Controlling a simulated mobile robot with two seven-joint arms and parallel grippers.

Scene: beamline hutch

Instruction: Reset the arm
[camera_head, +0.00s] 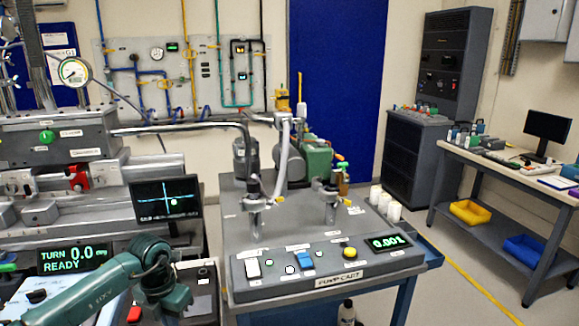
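My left arm, teal, comes in from the bottom left and bends downward beside the pump cart. My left gripper (172,312) is at the bottom edge, over a dark control box (203,285). Its fingertips are cut off or hidden, so I cannot tell whether it is open, shut or holding anything. My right arm and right gripper are not in view.
The pump cart (375,268) stands just right of my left arm, with switches and a display reading 0.001. Left are a small monitor (167,199) and a "TURN 0.0 READY" display (73,258).

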